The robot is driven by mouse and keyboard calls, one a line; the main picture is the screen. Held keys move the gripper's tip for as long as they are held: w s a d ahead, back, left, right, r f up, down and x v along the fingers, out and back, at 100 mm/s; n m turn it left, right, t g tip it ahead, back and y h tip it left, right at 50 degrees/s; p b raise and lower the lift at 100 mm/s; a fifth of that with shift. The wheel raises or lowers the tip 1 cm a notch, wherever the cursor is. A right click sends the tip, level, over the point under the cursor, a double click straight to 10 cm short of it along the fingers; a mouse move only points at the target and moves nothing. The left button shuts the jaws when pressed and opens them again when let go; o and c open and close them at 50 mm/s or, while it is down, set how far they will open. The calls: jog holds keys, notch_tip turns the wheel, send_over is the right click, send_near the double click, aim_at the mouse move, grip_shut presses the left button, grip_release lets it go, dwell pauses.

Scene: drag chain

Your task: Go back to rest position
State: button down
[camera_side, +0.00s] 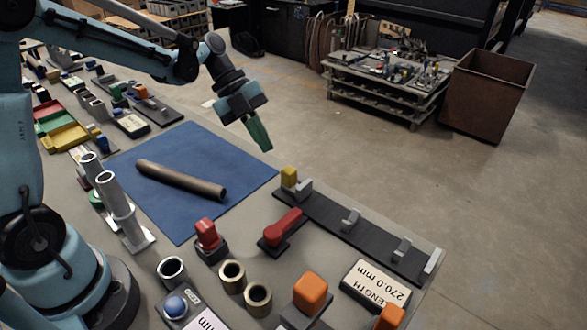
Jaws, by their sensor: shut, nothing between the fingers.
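My gripper (260,134) hangs in the air at the upper middle, above the far right edge of the blue mat. Its green fingers are together, with nothing held. The blue mat (185,220) lies on the grey table. A dark grey-brown tube (180,180) lies slantwise on the mat, below and left of my gripper and apart from it.
Metal tubes (112,195) stand upright in a holder left of the mat. A black rail (330,225) with a yellow block (289,177), a red lever (283,228) and a length display (375,285) stand at the right. Open floor lies beyond the table.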

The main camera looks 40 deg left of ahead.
jog(key=shift+r, duration=0.1)
dwell(0.3)
jog(key=s+r+n+t+y, duration=0.1)
jog(key=s+n+t+y, duration=0.2)
jog(key=n, duration=1)
jog(key=s+a+r+n+t+y, duration=0.1)
jog(key=s+n+t+y, duration=0.2)
jog(key=s+n, duration=0.5)
jog(key=n+y, duration=0.1)
jog(key=n, duration=0.3)
jog(key=shift+a+r+n+t, duration=0.2)
jog(key=shift+r+n+t, duration=0.1)
jog(key=shift+r+n, duration=0.1)
